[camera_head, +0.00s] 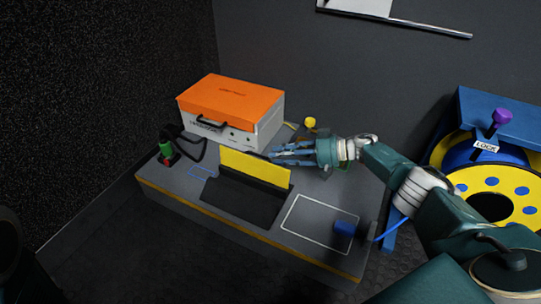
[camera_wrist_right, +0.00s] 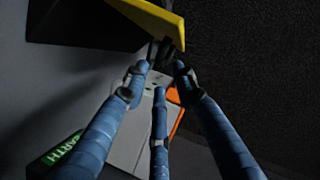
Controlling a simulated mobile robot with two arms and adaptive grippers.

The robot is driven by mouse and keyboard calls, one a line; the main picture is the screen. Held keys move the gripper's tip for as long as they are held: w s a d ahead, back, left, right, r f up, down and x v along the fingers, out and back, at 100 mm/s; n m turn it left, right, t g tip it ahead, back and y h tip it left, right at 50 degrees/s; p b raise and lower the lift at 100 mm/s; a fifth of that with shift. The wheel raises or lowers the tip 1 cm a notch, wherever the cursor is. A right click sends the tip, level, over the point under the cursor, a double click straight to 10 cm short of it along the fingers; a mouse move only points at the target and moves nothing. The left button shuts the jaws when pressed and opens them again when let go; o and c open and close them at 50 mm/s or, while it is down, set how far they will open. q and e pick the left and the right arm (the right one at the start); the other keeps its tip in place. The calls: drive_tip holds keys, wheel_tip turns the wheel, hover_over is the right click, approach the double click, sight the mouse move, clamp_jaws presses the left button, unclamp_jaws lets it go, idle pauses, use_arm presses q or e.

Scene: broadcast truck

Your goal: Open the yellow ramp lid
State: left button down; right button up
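The yellow ramp lid (camera_head: 255,168) stands steeply raised on its long edge in the head view. A dark ramp surface (camera_head: 240,200) lies in front of it. My right gripper (camera_head: 275,155) is behind the lid's right part, its blue fingers pointing left along its upper edge. In the right wrist view the lid (camera_wrist_right: 155,18) crosses the top, just beyond the fingertips (camera_wrist_right: 160,72). The fingers are spread apart and hold nothing that I can make out. Dark parts lie between the tips and the lid; contact is unclear. My left gripper is not in view.
An orange-topped case (camera_head: 232,100) stands behind the lid. A green connector (camera_head: 166,150) with black cable is at left. A yellow cable reel (camera_head: 490,190) stands farther right. A yellow knob (camera_head: 310,122) is behind my gripper.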

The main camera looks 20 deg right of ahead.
drive_tip(key=v, duration=0.8)
